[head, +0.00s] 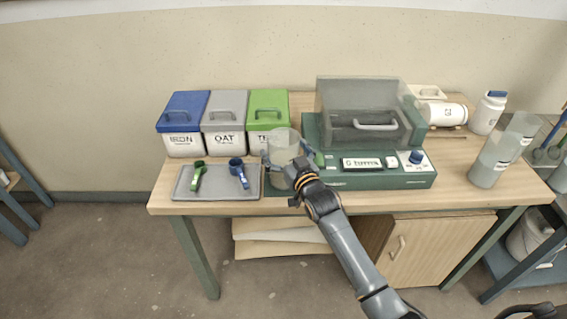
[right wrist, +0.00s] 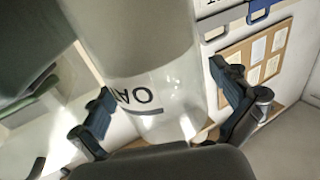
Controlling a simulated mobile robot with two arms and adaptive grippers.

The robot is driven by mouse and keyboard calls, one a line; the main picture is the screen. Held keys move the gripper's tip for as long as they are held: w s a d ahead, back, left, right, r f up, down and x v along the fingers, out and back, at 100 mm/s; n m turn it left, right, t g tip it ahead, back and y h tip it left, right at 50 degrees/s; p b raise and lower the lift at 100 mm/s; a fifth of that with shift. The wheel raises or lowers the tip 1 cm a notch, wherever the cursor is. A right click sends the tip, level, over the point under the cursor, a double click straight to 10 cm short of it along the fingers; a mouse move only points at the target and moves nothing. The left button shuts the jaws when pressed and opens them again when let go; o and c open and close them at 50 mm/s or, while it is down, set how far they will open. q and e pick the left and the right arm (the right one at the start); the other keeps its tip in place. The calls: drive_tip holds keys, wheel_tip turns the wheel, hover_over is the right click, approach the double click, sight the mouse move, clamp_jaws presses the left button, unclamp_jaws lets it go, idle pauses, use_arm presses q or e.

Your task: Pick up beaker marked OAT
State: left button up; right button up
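The clear beaker (head: 284,143) stands upright at the table's front edge, between the tray and the green machine. In the right wrist view the beaker (right wrist: 150,65) shows dark lettering, upside down, that reads partly as OAT. My right gripper (head: 294,161) reaches in from the front with its fingers on either side of the beaker. In the right wrist view the right finger stands a little apart from the beaker wall, and the left finger is close to its edge. Whether either finger touches is hard to tell.
Bins with blue (head: 184,108), grey (head: 226,107) and green (head: 268,104) lids stand at the back left. A grey tray (head: 218,188) holds a green scoop (head: 198,174) and a blue scoop (head: 238,172). A green machine (head: 375,179) is close right. More beakers (head: 487,165) stand far right.

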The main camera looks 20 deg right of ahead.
drive_tip(key=c, duration=1.8)
drive_tip(key=shift+o, duration=0.2)
drive_tip(key=shift+r, duration=0.1)
drive_tip(key=shift+r, duration=0.15)
